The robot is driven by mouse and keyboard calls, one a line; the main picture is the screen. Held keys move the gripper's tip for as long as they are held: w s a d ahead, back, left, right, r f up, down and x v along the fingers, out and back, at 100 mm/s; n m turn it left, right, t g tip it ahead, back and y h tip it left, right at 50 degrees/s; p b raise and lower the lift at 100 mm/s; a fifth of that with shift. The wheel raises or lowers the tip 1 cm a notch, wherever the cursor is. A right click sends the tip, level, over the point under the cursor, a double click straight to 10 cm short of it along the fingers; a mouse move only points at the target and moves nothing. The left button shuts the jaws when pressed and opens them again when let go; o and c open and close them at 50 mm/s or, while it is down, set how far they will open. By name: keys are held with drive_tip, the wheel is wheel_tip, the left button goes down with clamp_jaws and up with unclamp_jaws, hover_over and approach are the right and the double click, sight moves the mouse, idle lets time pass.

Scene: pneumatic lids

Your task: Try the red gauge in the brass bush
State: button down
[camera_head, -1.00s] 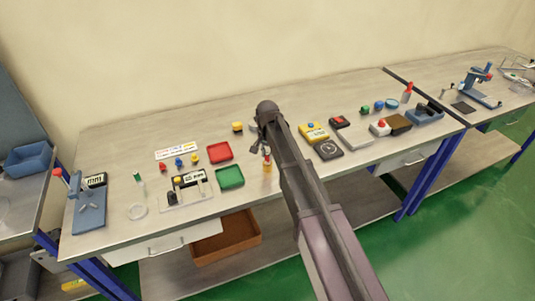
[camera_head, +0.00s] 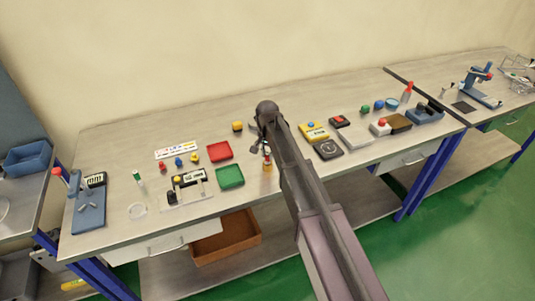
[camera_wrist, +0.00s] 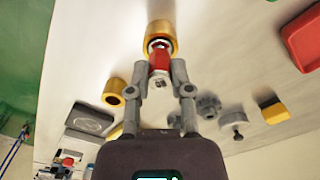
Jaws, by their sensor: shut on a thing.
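My gripper (camera_wrist: 159,72) is shut on the red gauge (camera_wrist: 160,61), seen in the wrist view. The gauge's far end, with a pale metal part, lines up with the opening of a brass bush (camera_wrist: 161,31). The bush rim shows around that end, but I cannot tell how deep it sits. In the head view the brass bush (camera_head: 267,169) stands near the bench's front edge, right of the green tray, with my gripper just above it. My arm hides part of the bench behind.
A second brass ring (camera_wrist: 115,91) lies beside my gripper. Grey knobs (camera_wrist: 232,122) and a yellow-and-black block (camera_wrist: 273,110) are also near. The green tray (camera_head: 230,177) and red tray (camera_head: 219,151) lie to the left. A yellow box (camera_head: 314,132) and black plate (camera_head: 328,149) are right.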

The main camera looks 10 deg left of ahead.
drive_tip(key=shift+r+p, duration=1.35)
drive_tip(key=shift+p, duration=0.05)
idle(1.3)
drive_tip(key=shift+r+p, duration=2.35)
